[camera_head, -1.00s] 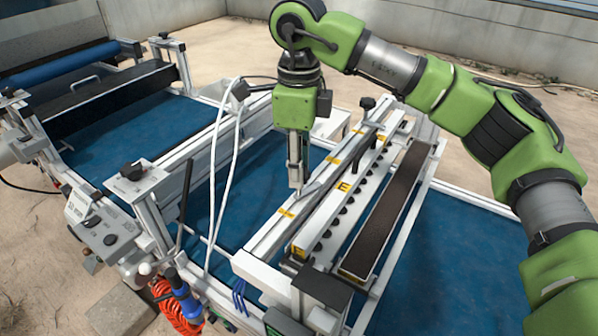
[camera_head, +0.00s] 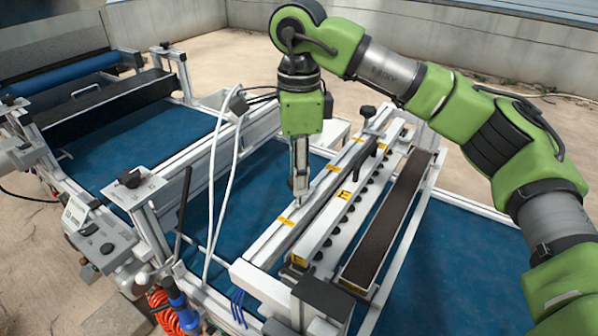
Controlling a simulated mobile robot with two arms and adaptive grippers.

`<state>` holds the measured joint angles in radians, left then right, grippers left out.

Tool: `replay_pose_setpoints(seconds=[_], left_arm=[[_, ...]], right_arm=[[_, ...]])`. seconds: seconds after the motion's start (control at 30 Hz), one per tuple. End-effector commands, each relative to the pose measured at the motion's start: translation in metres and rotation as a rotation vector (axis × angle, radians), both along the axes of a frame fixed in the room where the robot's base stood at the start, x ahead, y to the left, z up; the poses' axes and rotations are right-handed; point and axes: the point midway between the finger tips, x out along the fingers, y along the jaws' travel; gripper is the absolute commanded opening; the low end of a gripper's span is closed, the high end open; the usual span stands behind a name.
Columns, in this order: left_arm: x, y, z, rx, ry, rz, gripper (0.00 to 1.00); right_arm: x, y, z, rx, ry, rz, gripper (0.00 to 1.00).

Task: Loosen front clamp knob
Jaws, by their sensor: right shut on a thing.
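My right gripper (camera_head: 300,190) points straight down over the left rail of the seeding unit, near its yellow labels. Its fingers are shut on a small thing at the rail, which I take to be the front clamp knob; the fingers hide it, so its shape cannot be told. The seeding unit (camera_head: 262,280) is a pale metal frame lying across the blue belt. A black knob (camera_head: 368,112) stands upright at its far end, clear of the gripper. My left gripper is out of view.
Blue belt (camera_head: 470,265) lies open right of the unit. White cables (camera_head: 212,190) loop up left of the gripper. A bracket with a black knob (camera_head: 130,178) and a grey control box (camera_head: 95,235) stand at the left. A dark strip (camera_head: 385,220) lies right of the row of holes.

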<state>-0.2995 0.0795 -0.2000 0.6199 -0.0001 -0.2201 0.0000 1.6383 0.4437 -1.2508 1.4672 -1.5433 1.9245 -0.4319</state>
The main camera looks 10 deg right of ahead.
Motion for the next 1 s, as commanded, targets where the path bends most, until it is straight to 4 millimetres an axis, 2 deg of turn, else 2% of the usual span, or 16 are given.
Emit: replay_pose_setpoints(seconds=[0.1,0.13,0.2,0.5,0.63,0.77,1.0], left_arm=[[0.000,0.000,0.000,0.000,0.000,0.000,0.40],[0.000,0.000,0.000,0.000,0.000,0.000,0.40],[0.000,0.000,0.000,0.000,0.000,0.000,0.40],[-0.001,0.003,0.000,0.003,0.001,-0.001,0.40],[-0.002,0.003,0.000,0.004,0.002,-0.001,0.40],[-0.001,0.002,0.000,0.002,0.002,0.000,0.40],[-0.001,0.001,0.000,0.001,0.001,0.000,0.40]], right_arm=[[0.001,0.000,0.001,0.001,-0.003,0.001,0.07],[0.001,0.000,0.001,0.001,-0.003,0.001,0.31],[0.001,0.000,0.001,0.001,-0.003,0.001,0.45],[0.000,0.000,0.001,0.001,-0.001,0.000,0.45],[0.001,0.000,0.007,0.001,-0.003,-0.001,0.45],[0.001,0.001,0.028,0.002,-0.004,0.001,0.45],[0.001,0.000,0.082,-0.001,-0.007,-0.002,0.45]])
